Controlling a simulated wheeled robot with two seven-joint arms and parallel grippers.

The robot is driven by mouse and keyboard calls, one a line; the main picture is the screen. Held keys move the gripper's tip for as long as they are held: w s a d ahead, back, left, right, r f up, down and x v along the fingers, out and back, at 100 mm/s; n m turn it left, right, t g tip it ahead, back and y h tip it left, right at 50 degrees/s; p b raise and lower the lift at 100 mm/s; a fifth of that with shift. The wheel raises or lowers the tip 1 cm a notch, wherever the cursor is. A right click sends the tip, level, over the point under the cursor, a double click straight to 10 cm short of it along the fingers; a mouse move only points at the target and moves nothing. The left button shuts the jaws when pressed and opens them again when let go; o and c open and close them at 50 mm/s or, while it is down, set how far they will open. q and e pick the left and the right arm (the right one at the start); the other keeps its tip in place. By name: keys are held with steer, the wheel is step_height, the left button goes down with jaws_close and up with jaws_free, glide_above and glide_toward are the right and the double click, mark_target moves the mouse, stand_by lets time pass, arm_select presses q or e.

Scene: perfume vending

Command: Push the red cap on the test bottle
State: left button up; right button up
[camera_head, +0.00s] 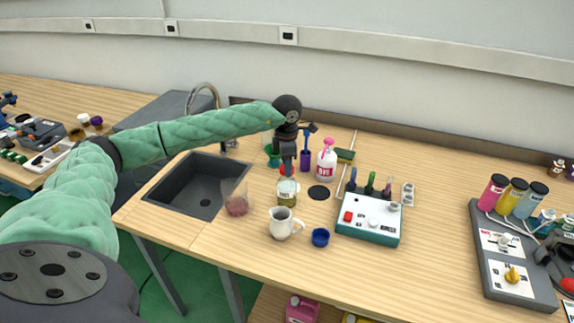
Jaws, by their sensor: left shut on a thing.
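The test bottle (287,195) is a small clear jar with a pale label and yellowish-green contents. It stands on the wooden counter right of the sink. My left arm reaches across from the left, and my left gripper (287,172) points down just above the bottle's mouth. Red of the cap (282,170) shows at the fingertips, and the gripper is shut on it. The fingers hide most of the cap, and I cannot tell if it touches the bottle's rim. My right gripper is out of view.
Close by are a white pitcher (281,226), a blue cup (320,237), a glass with pink contents (236,203), a white spray bottle (326,164) and a teal-and-white device (369,220). The sink (184,187) lies left. Free counter lies right of the device.

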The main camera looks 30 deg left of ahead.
arm_select(q)
steer(key=shift+b, duration=0.45)
stand_by(0.7)
stand_by(0.4)
steer(key=o, duration=1.5)
steer(key=shift+r, duration=0.15)
steer(key=shift+r+p, duration=0.75)
steer(key=shift+r, duration=2.55)
steer(key=shift+c, duration=0.4)
jaws_close()
steer(key=shift+f+b, duration=2)
steer(key=shift+f, duration=0.65)
